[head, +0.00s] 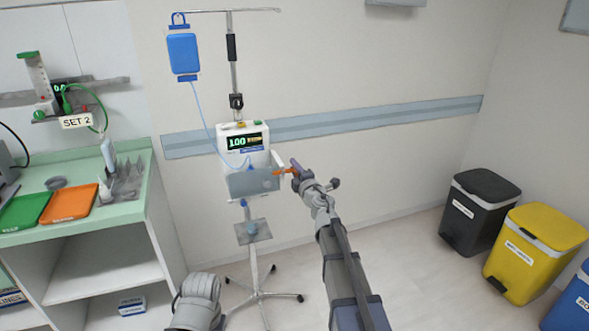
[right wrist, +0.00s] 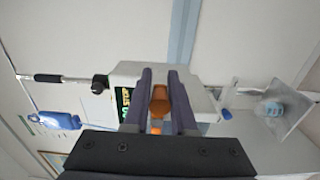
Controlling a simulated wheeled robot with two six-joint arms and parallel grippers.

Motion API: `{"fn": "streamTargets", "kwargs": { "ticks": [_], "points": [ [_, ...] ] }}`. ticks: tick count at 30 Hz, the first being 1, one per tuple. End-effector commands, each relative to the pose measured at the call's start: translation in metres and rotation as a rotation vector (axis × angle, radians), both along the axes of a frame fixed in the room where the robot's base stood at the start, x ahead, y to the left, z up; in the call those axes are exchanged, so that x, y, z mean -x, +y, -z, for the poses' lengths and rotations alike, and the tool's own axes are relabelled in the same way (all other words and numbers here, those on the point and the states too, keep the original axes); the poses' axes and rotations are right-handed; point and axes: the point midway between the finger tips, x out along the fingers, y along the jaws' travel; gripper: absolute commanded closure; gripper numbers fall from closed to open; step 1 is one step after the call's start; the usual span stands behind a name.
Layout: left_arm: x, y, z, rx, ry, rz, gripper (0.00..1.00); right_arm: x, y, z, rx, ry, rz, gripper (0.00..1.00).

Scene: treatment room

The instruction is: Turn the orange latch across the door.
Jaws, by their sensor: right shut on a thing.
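The orange latch (head: 284,171) sticks out from the right side of the infusion pump (head: 240,141), beside its grey door (head: 252,182). My right gripper (head: 297,171) is at the latch's outer end and is shut on it. In the right wrist view, the orange latch (right wrist: 159,101) sits between the two dark fingers of my right gripper (right wrist: 160,90). The pump's display shows 100 and faces the head camera. Part of the latch is hidden by the fingers. My left arm shows at the bottom of the head view, but its fingers are not visible.
The pump hangs on a wheeled pole (head: 252,265) with a blue bag (head: 184,54) and tubing. A green counter (head: 130,210) with trays stands left. Black (head: 480,210), yellow (head: 536,250) and blue bins stand right. Floor between pole and bins is clear apart from my arm.

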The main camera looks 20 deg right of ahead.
Motion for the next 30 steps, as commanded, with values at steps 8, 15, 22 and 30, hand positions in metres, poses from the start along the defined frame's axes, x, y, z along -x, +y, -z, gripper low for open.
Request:
{"fn": "streamTargets", "kwargs": {
  "ticks": [8, 15, 22, 30],
  "points": [
    [0.000, 0.000, 0.000, 0.000, 0.000, 0.000, 1.00, 0.000, 0.000, 0.000, 0.001, 0.000, 0.001, 0.58],
    [0.000, 0.000, 0.000, 0.000, 0.000, 0.000, 1.00, 0.000, 0.000, 0.000, 0.002, 0.000, 0.001, 0.47],
    [0.000, 0.000, 0.000, 0.000, 0.000, 0.000, 1.00, 0.006, 0.000, 0.000, 0.002, 0.000, 0.001, 0.47],
    [0.000, 0.000, 0.000, 0.000, 0.000, 0.000, 1.00, 0.041, -0.001, 0.000, 0.002, 0.000, 0.001, 0.47]
  ]
}}
